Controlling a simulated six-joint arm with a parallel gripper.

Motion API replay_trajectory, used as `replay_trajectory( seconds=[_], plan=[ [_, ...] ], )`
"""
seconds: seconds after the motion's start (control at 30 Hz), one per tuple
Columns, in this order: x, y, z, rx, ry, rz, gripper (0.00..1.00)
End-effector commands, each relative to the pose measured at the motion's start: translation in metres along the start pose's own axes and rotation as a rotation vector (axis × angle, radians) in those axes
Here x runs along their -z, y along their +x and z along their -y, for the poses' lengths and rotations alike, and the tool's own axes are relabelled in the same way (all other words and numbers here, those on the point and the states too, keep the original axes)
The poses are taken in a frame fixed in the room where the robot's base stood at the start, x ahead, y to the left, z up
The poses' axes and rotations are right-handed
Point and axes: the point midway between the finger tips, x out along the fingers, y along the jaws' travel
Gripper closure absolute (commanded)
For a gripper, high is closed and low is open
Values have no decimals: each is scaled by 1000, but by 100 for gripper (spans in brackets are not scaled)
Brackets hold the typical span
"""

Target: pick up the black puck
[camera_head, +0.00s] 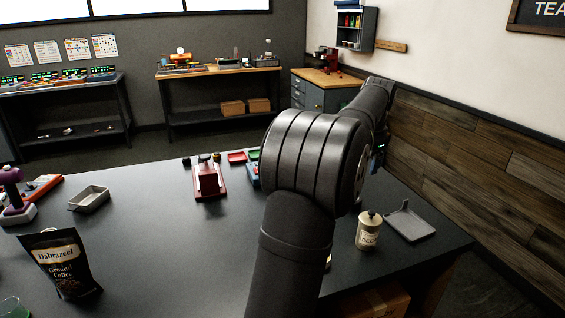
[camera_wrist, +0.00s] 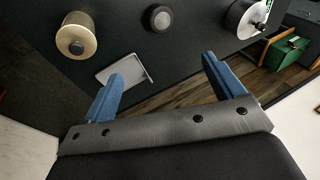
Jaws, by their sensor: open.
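The black puck (camera_wrist: 160,18) is a round dark disc with a grey top face. It lies on the dark table near the top middle of the wrist view. I cannot make it out in the head view, where my arm covers part of the table. My gripper (camera_wrist: 163,66) is open, its two blue fingers wide apart with nothing between them. In the wrist view the puck shows above the gap between the fingertips, apart from them. In the head view my gripper is mostly hidden behind my arm.
A cream canister (camera_head: 369,232) and a grey tray (camera_head: 414,224) stand near the table's right edge. The tray (camera_wrist: 140,72) is close to the left finger in the wrist view. A white container (camera_wrist: 245,18) stands right of the puck. A coffee bag (camera_head: 62,265) stands front left.

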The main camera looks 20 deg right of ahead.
Motion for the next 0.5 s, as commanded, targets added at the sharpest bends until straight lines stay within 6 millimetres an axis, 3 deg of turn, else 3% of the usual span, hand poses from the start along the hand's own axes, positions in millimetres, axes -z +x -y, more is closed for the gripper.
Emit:
replay_trajectory(
  seconds=[0.13,0.3,0.5],
  plan=[
    [-4,10,3,-19,-60,-9,14],
    [-22,49,16,-103,-373,-58,14],
    [-34,77,25,-167,-613,-91,14]
  ],
)
